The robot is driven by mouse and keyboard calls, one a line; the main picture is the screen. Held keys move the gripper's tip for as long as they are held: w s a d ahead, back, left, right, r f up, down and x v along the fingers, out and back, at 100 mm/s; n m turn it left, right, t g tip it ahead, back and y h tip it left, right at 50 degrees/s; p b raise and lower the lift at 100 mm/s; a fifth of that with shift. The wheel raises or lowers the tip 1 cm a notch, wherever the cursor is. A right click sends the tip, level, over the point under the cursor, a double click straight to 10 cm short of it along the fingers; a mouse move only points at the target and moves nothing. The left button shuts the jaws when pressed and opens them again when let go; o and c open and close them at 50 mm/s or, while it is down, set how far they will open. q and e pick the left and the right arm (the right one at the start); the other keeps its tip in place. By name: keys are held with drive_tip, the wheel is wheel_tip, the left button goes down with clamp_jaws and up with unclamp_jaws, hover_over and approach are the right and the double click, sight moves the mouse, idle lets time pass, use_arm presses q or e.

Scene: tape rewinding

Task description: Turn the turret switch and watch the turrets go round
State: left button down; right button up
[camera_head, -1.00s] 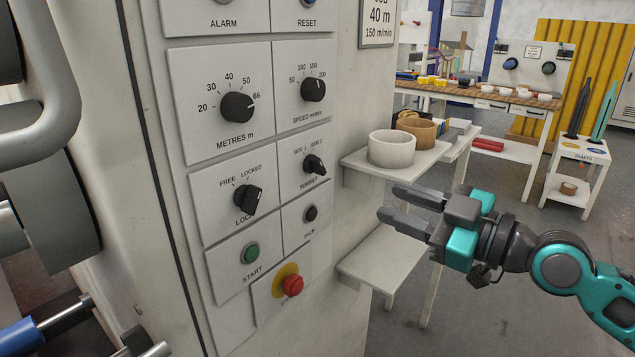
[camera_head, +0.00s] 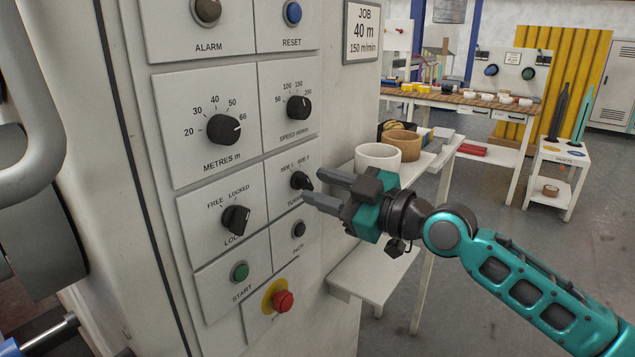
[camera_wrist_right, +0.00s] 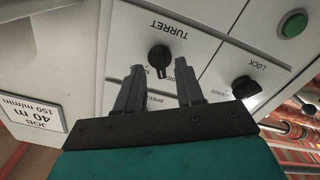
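The turret switch (camera_head: 301,180) is a black knob on the control panel, below the speed knob, with side marks above it. My right gripper (camera_head: 312,187) is at the panel, its two grey fingers pointing at the turret switch and spread apart. In the right wrist view the turret switch (camera_wrist_right: 160,58) stands ahead of the fingertips, roughly between their lines, with nothing gripped. I cannot tell whether a fingertip touches the knob. The turrets cannot be made out for certain. My left gripper does not show.
The lock knob (camera_head: 236,219), inch button (camera_head: 298,229), green start button (camera_head: 239,271) and red stop button (camera_head: 282,300) are close by on the panel. A white shelf (camera_head: 364,274) juts out below my right gripper. A white roll (camera_head: 377,157) stands on the upper shelf behind it.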

drive_tip(key=shift+x, duration=0.85)
clamp_jaws()
